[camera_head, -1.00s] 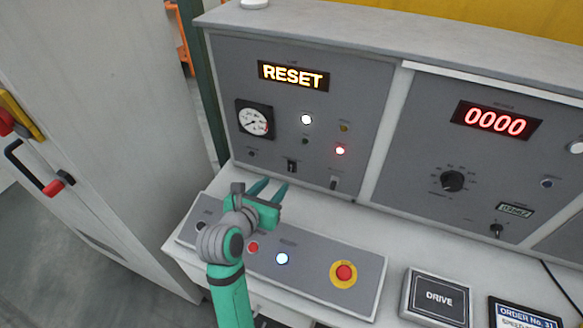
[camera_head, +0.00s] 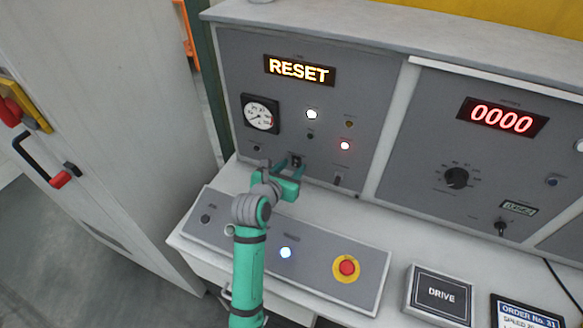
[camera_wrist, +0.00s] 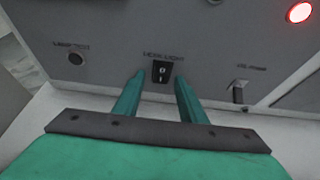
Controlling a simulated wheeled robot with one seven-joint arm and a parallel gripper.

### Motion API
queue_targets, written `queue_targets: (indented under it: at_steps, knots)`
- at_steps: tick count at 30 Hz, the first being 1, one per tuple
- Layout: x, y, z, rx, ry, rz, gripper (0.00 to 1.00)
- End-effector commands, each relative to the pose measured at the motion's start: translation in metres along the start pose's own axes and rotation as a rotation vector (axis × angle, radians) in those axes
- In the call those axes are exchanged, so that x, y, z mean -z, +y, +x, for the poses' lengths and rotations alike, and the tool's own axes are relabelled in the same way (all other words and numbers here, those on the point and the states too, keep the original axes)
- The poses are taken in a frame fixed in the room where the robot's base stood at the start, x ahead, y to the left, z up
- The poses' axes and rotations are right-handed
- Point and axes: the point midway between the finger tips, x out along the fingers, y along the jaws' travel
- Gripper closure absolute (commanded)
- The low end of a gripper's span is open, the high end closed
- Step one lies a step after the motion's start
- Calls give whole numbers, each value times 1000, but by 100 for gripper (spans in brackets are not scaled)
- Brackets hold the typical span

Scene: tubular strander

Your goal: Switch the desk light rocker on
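The desk light rocker (camera_wrist: 162,72) is a small black switch with white markings on the grey upright panel, under a label that appears to read "DESK LIGHT". In the head view the rocker (camera_head: 297,161) is just beyond my gripper (camera_head: 288,168). In the wrist view my gripper (camera_wrist: 160,80) has two green fingers, apart and empty, with the tips either side of the rocker's lower part. Whether the tips touch the panel I cannot tell.
A black round button (camera_wrist: 76,58) is left of the rocker and a toggle switch (camera_wrist: 238,92) is right. A sloped console with a red emergency stop (camera_head: 347,267) lies below. A gauge (camera_head: 261,114) and lit RESET display (camera_head: 299,70) are above.

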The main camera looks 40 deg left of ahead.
Motion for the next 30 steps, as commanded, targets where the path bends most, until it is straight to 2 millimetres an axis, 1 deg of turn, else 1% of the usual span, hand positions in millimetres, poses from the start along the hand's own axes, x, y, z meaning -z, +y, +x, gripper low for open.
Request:
queue_targets:
  at_steps: [3,4,5,6,8,9,15,24,30]
  knots:
    - [0,-1,0,1,0,0,62]
    - [0,-1,0,2,0,0,65]
    - [0,-1,0,2,0,1,72]
    - [0,-2,0,3,0,1,82]
    - [0,-2,0,3,0,1,96]
    - [0,-2,0,3,0,1,100]
    - [1,-3,1,6,-15,-2,100]
    - [5,-7,4,12,-161,-2,100]
    - [6,-4,3,6,-199,0,100]
